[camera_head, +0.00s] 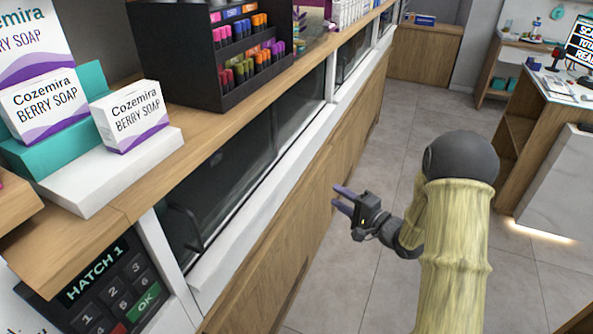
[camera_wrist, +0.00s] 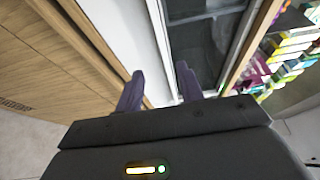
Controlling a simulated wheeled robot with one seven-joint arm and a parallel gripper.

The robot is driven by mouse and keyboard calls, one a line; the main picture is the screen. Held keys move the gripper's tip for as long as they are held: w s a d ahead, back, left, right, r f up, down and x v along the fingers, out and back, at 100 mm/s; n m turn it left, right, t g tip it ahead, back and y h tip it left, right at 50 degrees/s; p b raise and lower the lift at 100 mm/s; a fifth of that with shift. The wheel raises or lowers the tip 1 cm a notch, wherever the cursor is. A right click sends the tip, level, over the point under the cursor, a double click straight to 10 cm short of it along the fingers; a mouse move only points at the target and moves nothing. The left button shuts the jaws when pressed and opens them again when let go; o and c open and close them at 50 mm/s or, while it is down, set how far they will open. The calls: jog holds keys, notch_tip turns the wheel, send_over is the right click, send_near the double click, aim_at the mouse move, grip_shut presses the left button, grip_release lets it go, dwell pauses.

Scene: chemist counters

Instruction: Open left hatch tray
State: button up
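My gripper (camera_head: 341,199) is in front of the wooden counter front, with its purple fingers pointing left toward it. In the wrist view, the two fingers (camera_wrist: 161,88) are spread apart with nothing between them. The left hatch (camera_head: 215,185) is a dark glass panel in a white frame under the counter top, and it looks closed. A dark curved handle (camera_head: 190,228) shows at its lower left. My gripper is to the right of the hatch and apart from it. A dark glass panel (camera_wrist: 198,45) also shows ahead in the wrist view. The tray itself cannot be made out.
A keypad marked HATCH 1 (camera_head: 112,290) is at the lower left. Soap boxes (camera_head: 130,115) and a black display rack (camera_head: 215,50) stand on the counter top. The grey tiled floor (camera_head: 400,110) is open between the counter and the desk (camera_head: 560,120) at right.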

aim_at(292, 167)
jog(key=p+x, duration=0.3)
jog(key=x, duration=1.4)
jog(key=shift+w, duration=0.15)
grip_shut()
